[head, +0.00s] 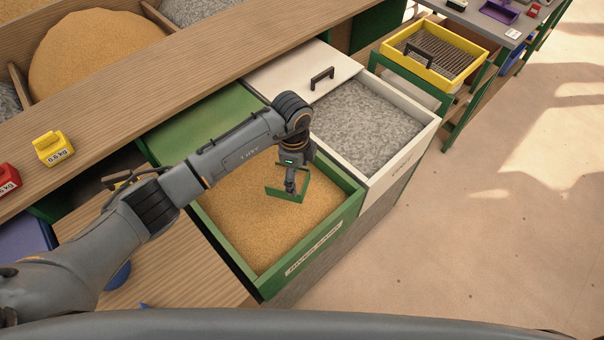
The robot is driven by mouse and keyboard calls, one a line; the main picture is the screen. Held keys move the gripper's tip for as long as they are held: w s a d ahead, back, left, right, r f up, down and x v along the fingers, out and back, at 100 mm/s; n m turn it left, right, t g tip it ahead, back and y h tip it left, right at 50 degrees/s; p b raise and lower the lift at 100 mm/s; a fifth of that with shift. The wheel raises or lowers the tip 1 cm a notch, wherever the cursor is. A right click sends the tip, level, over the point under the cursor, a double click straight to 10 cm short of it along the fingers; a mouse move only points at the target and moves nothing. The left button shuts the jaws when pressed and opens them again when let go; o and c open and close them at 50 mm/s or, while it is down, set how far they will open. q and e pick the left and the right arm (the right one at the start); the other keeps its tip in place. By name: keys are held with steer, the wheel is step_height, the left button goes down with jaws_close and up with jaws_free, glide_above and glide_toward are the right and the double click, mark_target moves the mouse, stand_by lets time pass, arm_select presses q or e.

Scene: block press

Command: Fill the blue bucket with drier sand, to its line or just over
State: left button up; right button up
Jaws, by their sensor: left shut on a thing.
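An open green drawer (342,232) holds tan sand (245,222); the label on its front is too small to read. My left gripper (290,187) points down over the far right part of this sand. It is shut on a small green scoop (284,198), low at the sand; I cannot tell whether the scoop touches it or holds any. A rounded blue thing (119,276), maybe the blue bucket, shows at the lower left, mostly hidden by my left arm. Its line and contents are not visible. My right gripper is out of view.
A white drawer (425,138) of grey gravel stands beside the green one. A wooden counter (175,75) runs behind, with yellow (54,148) and red (8,178) weights. A yellow sieve tray (470,64) sits at the upper right. The floor at right is clear.

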arm_select(q)
steer(key=shift+w+a+r+h, duration=0.1)
steer(key=shift+a+r+h, duration=0.05)
steer(key=shift+a+h, duration=0.25)
steer(key=shift+w+a+r+h, duration=0.1)
steer(key=shift+a+h, duration=0.3)
steer(key=shift+w+a+r+g+h+b, duration=0.15)
steer(key=shift+a+g+h+b, duration=0.1)
steer(key=shift+a+h+b, duration=0.2)
steer(key=shift+w+a+r+g+h+b, duration=0.1)
steer(key=shift+a+g+h+b, duration=0.15)
steer(key=shift+a+h+b, duration=0.25)
steer(key=shift+w+a+r+h, duration=0.1)
steer(key=shift+a+r+h, duration=0.1)
steer(key=shift+a+h, duration=0.2)
steer(key=shift+w+a+r+g+h+b, duration=0.1)
steer(key=shift+w+a+g+h+b, duration=0.05)
steer(key=shift+a+h+b, duration=0.3)
steer(key=shift+w+a+g+h+b, duration=0.1)
steer(key=shift+a+g+h+b, duration=0.1)
steer(key=shift+a+h, duration=0.35)
steer(key=shift+w+a+r+g+h+b, duration=0.1)
steer(key=shift+w+a+g+h+b, duration=0.15)
steer(key=shift+a+h+b, duration=0.6)
steer(key=shift+w+a+g+h+b, duration=0.15)
steer(key=shift+a+g+h+b, duration=0.15)
steer(key=shift+a+h+b, duration=0.5)
steer(key=shift+d, duration=0.15)
steer(key=shift+r, duration=0.1)
